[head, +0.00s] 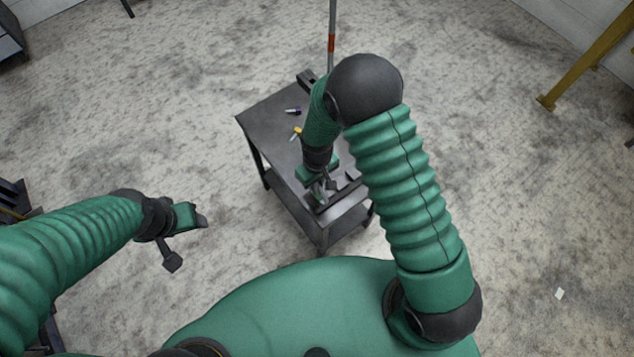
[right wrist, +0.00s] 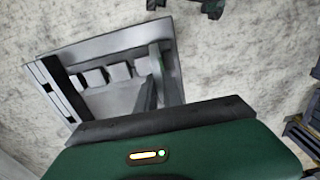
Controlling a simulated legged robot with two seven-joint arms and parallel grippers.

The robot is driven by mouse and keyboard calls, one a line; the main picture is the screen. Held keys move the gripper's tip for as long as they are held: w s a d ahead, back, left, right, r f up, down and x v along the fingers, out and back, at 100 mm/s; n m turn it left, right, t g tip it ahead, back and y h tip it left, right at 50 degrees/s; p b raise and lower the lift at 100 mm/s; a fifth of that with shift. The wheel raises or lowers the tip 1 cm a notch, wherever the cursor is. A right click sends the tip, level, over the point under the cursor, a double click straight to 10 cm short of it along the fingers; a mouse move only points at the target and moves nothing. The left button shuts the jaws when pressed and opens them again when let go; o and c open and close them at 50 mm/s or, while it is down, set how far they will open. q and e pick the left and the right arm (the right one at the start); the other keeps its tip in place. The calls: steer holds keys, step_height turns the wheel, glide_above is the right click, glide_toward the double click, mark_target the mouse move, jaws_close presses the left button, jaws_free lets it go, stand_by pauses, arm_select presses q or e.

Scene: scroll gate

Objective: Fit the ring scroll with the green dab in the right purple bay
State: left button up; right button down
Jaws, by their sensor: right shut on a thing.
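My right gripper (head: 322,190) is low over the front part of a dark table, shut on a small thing. In the right wrist view a pale upright piece with a small green mark (right wrist: 161,65) stands by my fingers; it looks like the ring scroll, but its ring shape is not clear. No purple bay can be made out; the gripper and arm hide part of the tabletop. My left gripper (head: 186,241) is open and empty, off the table to the left, its fingers spread apart.
The dark table (head: 262,120) has a lower shelf (head: 300,212). Several grey blocks (right wrist: 120,72) stand in a row near a dark bar (right wrist: 62,86).

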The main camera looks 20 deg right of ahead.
steer(key=shift+r+p, duration=3.85)
steer(key=shift+r, duration=0.9)
steer(key=shift+f, duration=0.1)
